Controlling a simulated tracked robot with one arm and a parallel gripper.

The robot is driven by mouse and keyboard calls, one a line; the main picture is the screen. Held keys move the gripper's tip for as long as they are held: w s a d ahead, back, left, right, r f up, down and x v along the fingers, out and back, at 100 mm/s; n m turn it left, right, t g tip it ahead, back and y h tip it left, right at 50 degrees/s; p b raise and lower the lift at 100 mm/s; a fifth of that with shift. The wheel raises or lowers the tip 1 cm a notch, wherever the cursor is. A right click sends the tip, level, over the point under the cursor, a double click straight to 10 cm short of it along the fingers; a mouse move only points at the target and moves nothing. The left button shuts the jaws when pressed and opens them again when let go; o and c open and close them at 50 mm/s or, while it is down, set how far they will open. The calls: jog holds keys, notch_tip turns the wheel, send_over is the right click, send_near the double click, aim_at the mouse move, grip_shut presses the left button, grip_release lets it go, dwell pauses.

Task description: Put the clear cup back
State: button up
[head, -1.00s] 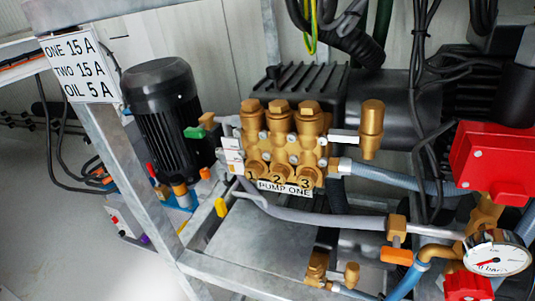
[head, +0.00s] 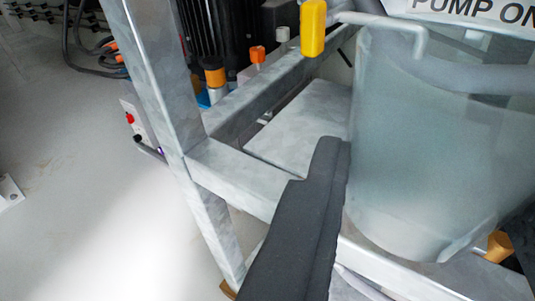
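The clear cup (head: 430,170) is a large, pale, see-through vessel at the right in the head view. It stands out in front of the metal frame, its rounded bottom over the lower beam. One dark finger of my gripper (head: 318,195) reaches up from the bottom middle, its tip at the cup's left side. I cannot tell whether it touches the cup. The other finger cannot be made out, so whether the gripper is shut on the cup is unclear.
The galvanised frame (head: 240,178) has a post at left and a flat plate (head: 300,125) inside it. A yellow lever (head: 313,27) hangs above the plate. The PUMP ONE label (head: 475,10) is at top right. Bare floor (head: 80,200) lies at left.

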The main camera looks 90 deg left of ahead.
jog(key=s+a+f+n+g, duration=0.2)
jog(key=s+a+f, duration=0.2)
jog(key=s, duration=0.1)
jog(key=shift+y, duration=0.3)
jog(key=w+a+b, duration=0.1)
jog(key=w+a, duration=0.1)
jog(key=w, duration=0.2)
jog(key=w+a+b, duration=0.1)
jog(key=w+a, duration=0.2)
jog(key=w, duration=0.1)
jog(key=w+a+f+b, duration=0.1)
jog(key=w+a, duration=0.2)
jog(key=w, duration=0.2)
jog(key=shift+a, duration=0.1)
notch_tip(320, 180, down, 4)
jog(key=shift+w+r+b, duration=0.1)
jog(key=shift+r+b, duration=0.05)
jog(key=shift+b, duration=0.8)
jog(key=shift+r, duration=0.1)
jog(key=o, duration=1)
